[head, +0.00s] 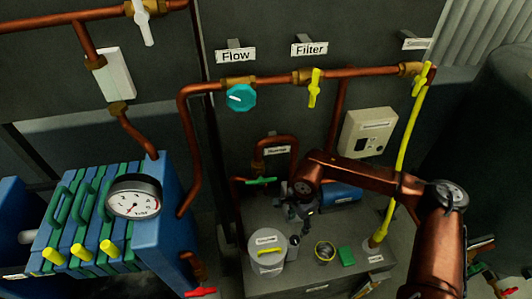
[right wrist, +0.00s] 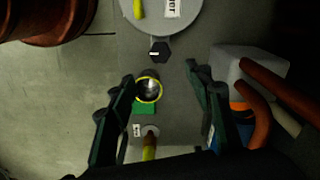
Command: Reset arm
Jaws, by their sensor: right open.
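My right arm (head: 370,172), copper-coloured, comes in from the right in the head view. Its right gripper (head: 303,214) hangs above the grey bench, near a grey lidded pot (head: 268,252). In the right wrist view the right gripper (right wrist: 160,80) has its two dark fingers spread apart, with nothing between them. Below the fingers lie a yellow-rimmed cup (right wrist: 148,90) and a green block (right wrist: 143,108), apart from the gripper. My left gripper does not show.
The bench (head: 312,287) also carries a blue cylinder (head: 342,193). Copper pipes cross the wall, with a teal Flow knob (head: 241,97) and yellow Filter valve (head: 314,88). A yellow hose (head: 404,160) runs down at the right. A blue plate unit with a gauge (head: 134,197) stands left.

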